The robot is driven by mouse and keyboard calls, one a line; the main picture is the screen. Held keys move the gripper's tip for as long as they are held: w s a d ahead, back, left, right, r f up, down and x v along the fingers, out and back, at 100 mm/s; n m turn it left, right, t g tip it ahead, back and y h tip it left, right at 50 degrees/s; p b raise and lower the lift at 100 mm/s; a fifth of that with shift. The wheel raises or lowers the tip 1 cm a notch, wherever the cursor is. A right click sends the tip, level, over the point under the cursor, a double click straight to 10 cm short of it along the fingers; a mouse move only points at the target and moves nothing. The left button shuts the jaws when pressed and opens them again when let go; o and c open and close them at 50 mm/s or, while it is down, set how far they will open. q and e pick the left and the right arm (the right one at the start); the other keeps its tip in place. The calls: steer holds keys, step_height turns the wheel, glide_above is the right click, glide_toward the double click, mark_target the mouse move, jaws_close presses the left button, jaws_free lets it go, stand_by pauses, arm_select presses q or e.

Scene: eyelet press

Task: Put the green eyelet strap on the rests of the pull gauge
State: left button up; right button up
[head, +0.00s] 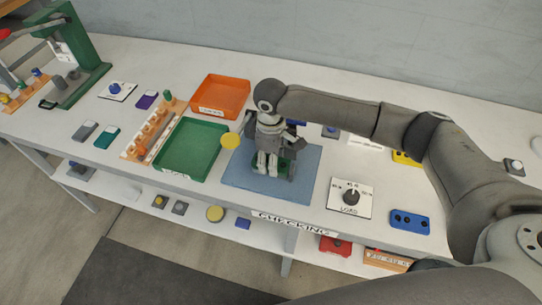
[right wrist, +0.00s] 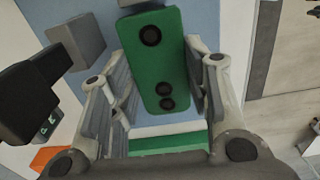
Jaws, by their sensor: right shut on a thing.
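My right gripper (head: 268,168) is low over the blue mat (head: 235,183) in the head view. In the right wrist view its fingers (right wrist: 160,62) are shut on the green eyelet strap (right wrist: 155,70), one on each side. The strap is flat, with several dark round eyelets. In the head view a little green (head: 284,166) shows beside the fingers. Grey parts that look like the pull gauge (head: 292,143) stand at the mat, mostly hidden by the hand; I cannot tell whether the strap touches its rests. My left gripper is not in view.
A green tray (head: 192,172) and an orange tray (head: 246,95) lie left of the mat. A yellow disc (head: 230,140) stands by the mat's left side. A LOAD dial (head: 351,203) and a blue block (head: 410,221) are to the right. A wooden rack (head: 150,133) is further left.

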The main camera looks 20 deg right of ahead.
steer(key=shift+f, duration=0.2)
steer(key=o, duration=0.9)
steer(key=shift+o, duration=0.2)
step_height(320, 180, up, 12)
steer(key=b, duration=0.2)
steer(key=shift+r, duration=0.15)
